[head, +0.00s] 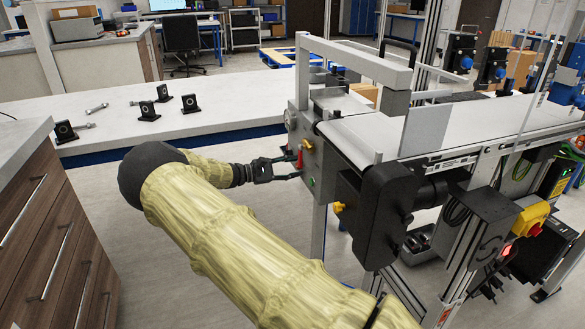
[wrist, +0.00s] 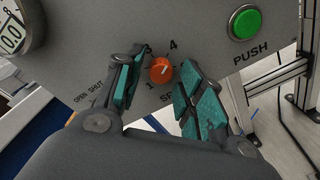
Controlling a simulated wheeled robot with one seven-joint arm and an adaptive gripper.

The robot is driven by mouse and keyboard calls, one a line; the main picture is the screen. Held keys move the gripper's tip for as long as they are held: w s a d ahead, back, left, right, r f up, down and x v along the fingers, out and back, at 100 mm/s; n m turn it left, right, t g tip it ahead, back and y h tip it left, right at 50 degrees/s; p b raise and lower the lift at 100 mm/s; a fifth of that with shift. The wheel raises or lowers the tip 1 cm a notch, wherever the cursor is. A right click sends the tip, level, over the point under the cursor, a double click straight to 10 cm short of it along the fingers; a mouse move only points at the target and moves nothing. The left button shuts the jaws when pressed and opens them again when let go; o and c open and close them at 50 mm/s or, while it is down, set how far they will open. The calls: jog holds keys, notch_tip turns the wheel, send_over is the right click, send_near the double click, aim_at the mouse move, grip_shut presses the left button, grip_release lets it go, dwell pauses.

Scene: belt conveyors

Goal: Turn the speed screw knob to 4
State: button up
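The speed knob (wrist: 161,70) is a small orange dial on a grey panel, seen in the wrist view. It has a pale mark that seems to point to the upper right. The printed 1 is at its lower left and the 4 at its upper right; another number is partly hidden by the left finger. My gripper (wrist: 163,76) is open, its teal-padded fingers on either side of the knob with gaps. In the head view my gripper (head: 292,168) reaches the conveyor's end panel (head: 309,150); the knob is not clearly seen there.
A green push button (wrist: 246,24) is right of the knob, and a round gauge (wrist: 18,25) is at the upper left. The conveyor belt (head: 400,125) extends right. A white table (head: 200,115) with small black parts stands behind my arm.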

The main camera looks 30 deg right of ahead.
dwell(0.3)
jog(key=v, duration=1.2)
